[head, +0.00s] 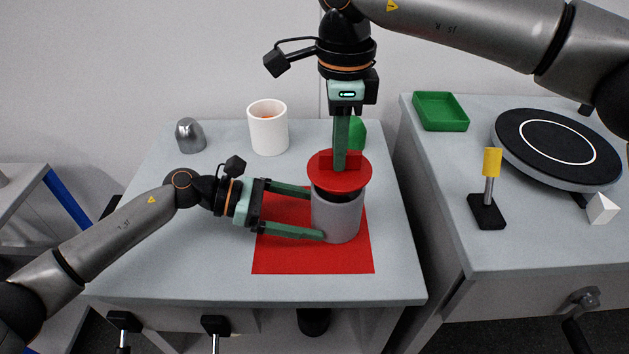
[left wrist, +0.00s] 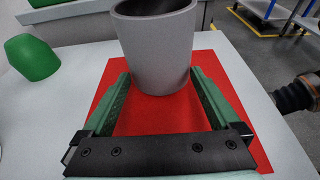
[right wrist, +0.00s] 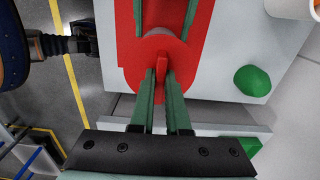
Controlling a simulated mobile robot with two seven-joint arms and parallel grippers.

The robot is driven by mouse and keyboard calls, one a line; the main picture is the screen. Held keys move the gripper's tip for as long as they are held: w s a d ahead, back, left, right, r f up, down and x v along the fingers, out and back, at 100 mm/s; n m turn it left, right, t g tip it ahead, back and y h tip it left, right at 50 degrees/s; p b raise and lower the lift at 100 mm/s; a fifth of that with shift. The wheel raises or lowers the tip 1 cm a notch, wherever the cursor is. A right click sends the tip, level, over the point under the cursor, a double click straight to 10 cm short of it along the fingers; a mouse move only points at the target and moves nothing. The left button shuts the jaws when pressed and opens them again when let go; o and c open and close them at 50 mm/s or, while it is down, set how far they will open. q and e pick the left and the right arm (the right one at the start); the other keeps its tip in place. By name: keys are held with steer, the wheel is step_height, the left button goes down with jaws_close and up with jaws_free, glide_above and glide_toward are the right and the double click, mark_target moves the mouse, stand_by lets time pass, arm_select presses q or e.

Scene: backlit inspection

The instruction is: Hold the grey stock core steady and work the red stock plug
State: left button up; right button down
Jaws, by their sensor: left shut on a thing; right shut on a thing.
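The grey stock core (head: 337,218) stands upright on a red mat (head: 285,258), open end up. My left gripper (head: 318,213) is shut on it from the left, low on its wall, with one finger on each side. In the left wrist view the core (left wrist: 157,50) sits between the fingertips, its dark hollow showing at the top edge. The red stock plug (head: 340,181) is a round disc with an upright tab. My right gripper (head: 340,162) comes from above, shut on the tab (right wrist: 161,66). A dark band shows between disc and core rim; the disc looks raised above the core.
A white cup (head: 268,132), a grey metal dome (head: 190,135) and a green block (head: 357,133) stand at the back of the table. On the right bench are a green tray (head: 440,111), a dark turntable (head: 545,145) and a yellow-topped post (head: 491,163). The table's front is clear.

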steer(key=shift+r, duration=1.35)
arm_select(q)
steer(key=o, duration=0.6)
steer(key=shift+c, duration=0.2)
